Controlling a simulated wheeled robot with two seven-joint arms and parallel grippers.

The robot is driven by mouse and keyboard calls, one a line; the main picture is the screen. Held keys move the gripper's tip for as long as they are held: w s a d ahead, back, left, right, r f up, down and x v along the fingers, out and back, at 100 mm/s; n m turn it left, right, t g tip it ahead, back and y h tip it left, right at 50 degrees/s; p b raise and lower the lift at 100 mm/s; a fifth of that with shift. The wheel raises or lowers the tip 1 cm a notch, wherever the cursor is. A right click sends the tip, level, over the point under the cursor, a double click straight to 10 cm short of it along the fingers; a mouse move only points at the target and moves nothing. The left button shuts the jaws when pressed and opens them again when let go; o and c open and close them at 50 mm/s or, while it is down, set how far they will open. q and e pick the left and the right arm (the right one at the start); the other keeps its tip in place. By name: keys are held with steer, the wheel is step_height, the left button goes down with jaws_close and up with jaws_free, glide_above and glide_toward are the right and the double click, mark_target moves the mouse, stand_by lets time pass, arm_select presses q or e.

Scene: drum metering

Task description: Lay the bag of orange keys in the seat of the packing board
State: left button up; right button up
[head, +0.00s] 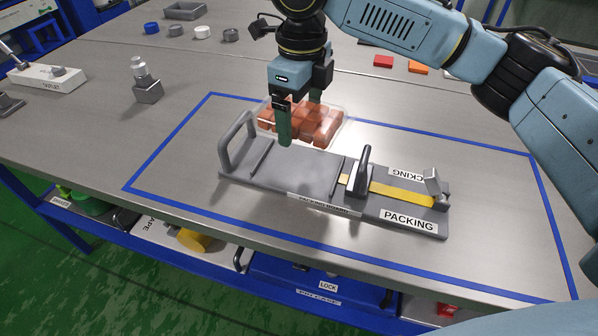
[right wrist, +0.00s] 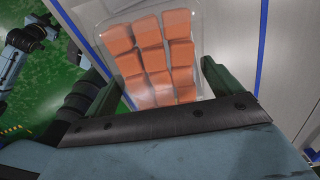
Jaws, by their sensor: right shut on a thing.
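A clear bag of orange keys (head: 323,124) hangs from my right gripper (head: 299,122), just behind the packing board in the head view. My right gripper is shut on the bag. In the right wrist view the bag (right wrist: 155,55) lies between and beyond the two dark green fingers (right wrist: 163,90). The grey packing board (head: 285,172) lies on the table with a tall handle at its left end. Its flat seat, left of the dark upright piece (head: 359,173), looks empty. The bag's exact height above the table is hard to tell. My left gripper is not in view.
A blue line (head: 165,148) frames the work area. A yellow strip (head: 402,194) and a small metal block (head: 435,186) sit on the board's right part. A small metal weight (head: 147,90) stands at left. Red (head: 383,61) and orange (head: 418,67) pieces lie behind.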

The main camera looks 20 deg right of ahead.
steer(key=shift+a+f+n, duration=0.1)
steer(key=shift+n, duration=0.8)
steer(key=shift+f+b, duration=0.3)
steer(key=shift+f, duration=0.1)
steer(key=b, duration=0.2)
glide_above(299, 168)
step_height(299, 168, down, 5)
steer(key=shift+r, duration=0.2)
step_height(299, 168, down, 4)
steer(key=shift+f+b, duration=0.1)
steer(key=shift+b, duration=0.5)
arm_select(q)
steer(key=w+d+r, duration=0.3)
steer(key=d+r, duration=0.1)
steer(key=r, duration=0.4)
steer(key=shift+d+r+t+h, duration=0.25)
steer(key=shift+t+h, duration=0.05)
arm_select(e)
steer(key=shift+f, duration=0.15)
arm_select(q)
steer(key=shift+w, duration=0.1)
arm_select(e)
steer(key=shift+f, duration=0.15)
steer(key=o, duration=0.9)
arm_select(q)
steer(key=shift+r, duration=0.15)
